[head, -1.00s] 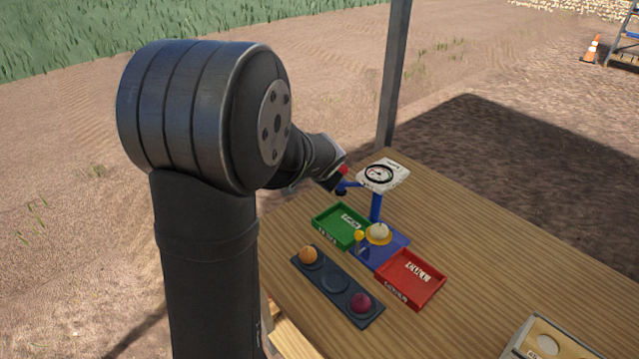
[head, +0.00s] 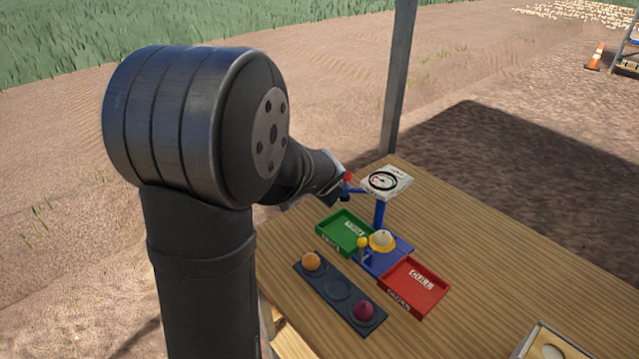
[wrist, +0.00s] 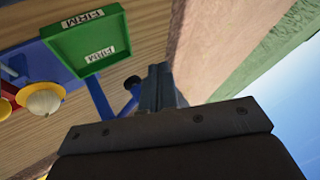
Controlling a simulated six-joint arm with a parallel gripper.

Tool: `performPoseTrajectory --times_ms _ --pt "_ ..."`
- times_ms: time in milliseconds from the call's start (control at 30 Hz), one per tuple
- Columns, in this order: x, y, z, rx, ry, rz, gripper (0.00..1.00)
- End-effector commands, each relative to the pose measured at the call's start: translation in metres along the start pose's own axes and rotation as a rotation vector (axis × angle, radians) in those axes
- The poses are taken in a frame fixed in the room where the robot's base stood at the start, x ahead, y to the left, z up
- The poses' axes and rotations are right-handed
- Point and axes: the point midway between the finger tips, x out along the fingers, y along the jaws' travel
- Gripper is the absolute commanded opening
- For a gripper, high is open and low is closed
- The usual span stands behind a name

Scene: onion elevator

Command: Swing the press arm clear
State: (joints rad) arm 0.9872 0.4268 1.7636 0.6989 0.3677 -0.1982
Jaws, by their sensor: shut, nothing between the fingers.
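The press arm (head: 357,190) is blue, with a red knob (head: 348,176) on top of its outer end and a dark pad below. It reaches left from the blue post (head: 380,212), off to the side of the white onion (head: 381,238) on the yellow cup. My gripper (wrist: 158,73) is shut and empty, beside the press arm's dark end (wrist: 132,83) in the wrist view. I cannot tell whether they touch. In the head view my wrist hides the fingertips.
A green tray (head: 344,231) marked FIRM and a red tray (head: 415,287) flank the blue base. A dark rack (head: 340,289) holds an orange and a purple onion. A box (head: 545,345) stands front right. The right tabletop is clear.

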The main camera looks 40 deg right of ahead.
Motion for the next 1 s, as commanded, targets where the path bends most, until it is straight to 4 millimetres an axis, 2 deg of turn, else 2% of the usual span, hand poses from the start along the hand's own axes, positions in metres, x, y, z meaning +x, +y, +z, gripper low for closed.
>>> performPoseTrajectory --times_ms 33,200,500,700,1000 --pt "-0.006 0.004 0.01 0.002 -0.001 0.0 0.0" --pt "-0.033 -0.019 0.015 -0.004 0.002 -0.004 0.0" --pt "-0.071 -0.046 0.024 -0.003 0.002 -0.003 0.0" --pt "-0.082 -0.054 0.027 -0.001 0.001 -0.001 0.0" --pt "-0.084 -0.055 0.028 0.001 0.0 0.0 0.0"
